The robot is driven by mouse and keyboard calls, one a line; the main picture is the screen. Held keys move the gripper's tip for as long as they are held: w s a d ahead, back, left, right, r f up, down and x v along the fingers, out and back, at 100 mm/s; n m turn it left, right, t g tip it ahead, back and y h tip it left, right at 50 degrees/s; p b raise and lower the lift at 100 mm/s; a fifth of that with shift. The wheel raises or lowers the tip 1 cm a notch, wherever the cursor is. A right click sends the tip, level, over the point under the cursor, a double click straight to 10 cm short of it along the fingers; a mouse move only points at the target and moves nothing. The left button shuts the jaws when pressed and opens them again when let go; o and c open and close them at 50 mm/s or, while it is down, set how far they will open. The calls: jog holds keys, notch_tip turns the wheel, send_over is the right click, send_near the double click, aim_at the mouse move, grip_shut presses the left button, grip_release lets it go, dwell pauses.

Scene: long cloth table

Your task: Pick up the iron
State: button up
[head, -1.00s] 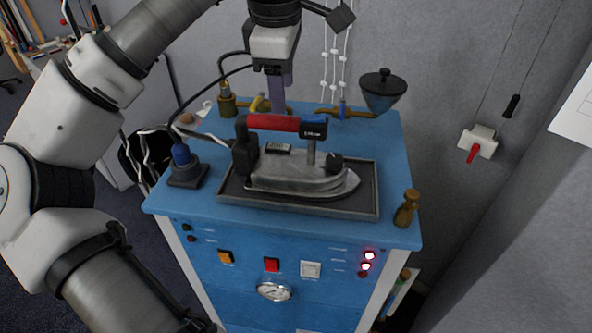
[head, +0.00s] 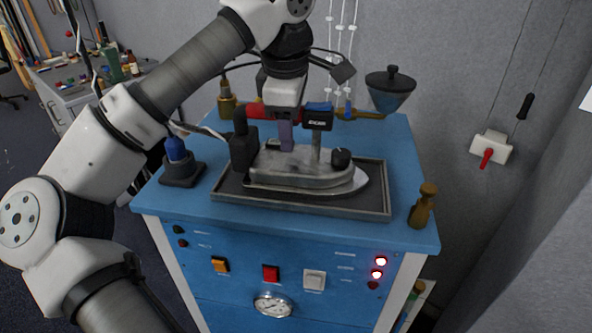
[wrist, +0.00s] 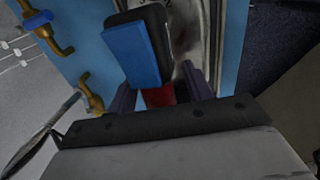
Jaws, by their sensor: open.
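The iron (head: 305,175) has a metal body, a black post at its left end and a red handle (head: 256,111) along the top. It rests flat on a dark tray (head: 300,205) on the blue cabinet. My gripper (head: 286,136) points down at the handle, hiding the handle's middle in the head view. In the wrist view, my gripper (wrist: 162,88) is open. The red handle (wrist: 160,97) shows between its two purple fingers, beside the blue-and-black end block (wrist: 130,52). I cannot tell whether either finger touches it.
A blue-topped bottle (head: 177,150) on a dark base stands left of the tray. A blue funnel cup (head: 389,95) and brass pipes sit behind. A grey wall closes the back.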

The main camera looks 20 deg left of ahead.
jog(key=shift+r, duration=0.1)
grip_shut()
jog(key=shift+r, duration=0.1)
